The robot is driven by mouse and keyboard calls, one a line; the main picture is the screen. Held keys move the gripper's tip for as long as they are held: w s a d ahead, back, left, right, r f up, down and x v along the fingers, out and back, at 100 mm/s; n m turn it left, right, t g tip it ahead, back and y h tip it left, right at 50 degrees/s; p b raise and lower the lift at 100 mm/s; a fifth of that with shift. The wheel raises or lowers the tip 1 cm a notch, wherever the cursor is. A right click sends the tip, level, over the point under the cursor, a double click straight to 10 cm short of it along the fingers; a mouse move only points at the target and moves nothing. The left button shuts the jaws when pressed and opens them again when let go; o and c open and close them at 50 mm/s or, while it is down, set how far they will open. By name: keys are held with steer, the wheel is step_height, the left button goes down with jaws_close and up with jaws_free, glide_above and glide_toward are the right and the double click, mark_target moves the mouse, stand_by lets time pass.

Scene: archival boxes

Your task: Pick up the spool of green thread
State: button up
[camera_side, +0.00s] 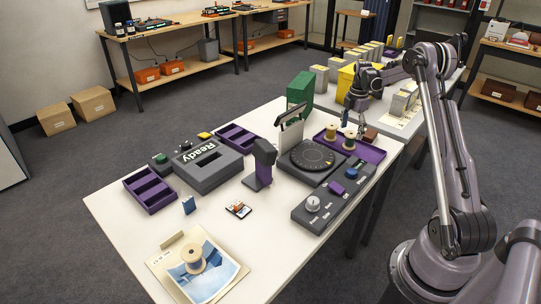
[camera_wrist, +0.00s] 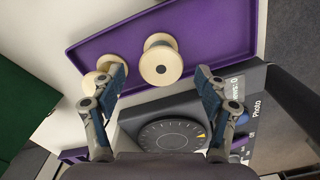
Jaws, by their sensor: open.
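Two spools stand upright in a purple tray (camera_side: 373,153). The spool on the left (camera_side: 332,132) looks yellowish-olive. My gripper (camera_side: 353,124) is open and points down over the tray, just above the spools. In the wrist view, the tray (camera_wrist: 215,22) holds both spools, seen from above as pale flanges. One spool (camera_wrist: 161,62) lies between and a little beyond the open fingertips of my gripper (camera_wrist: 160,76). The other spool (camera_wrist: 92,83) is partly hidden behind the left finger.
A third spool (camera_side: 193,257) stands on a photo print at the table's front. A dark turntable (camera_side: 306,157) and a grey control panel (camera_side: 331,201) stand close to the tray. A green box (camera_side: 300,91) and a yellow bin (camera_side: 346,84) stand behind.

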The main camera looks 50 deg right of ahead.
mark_target(351, 134)
steer(key=shift+s+f, duration=0.1)
steer(key=shift+f, duration=2.45)
steer(key=c, duration=1.3)
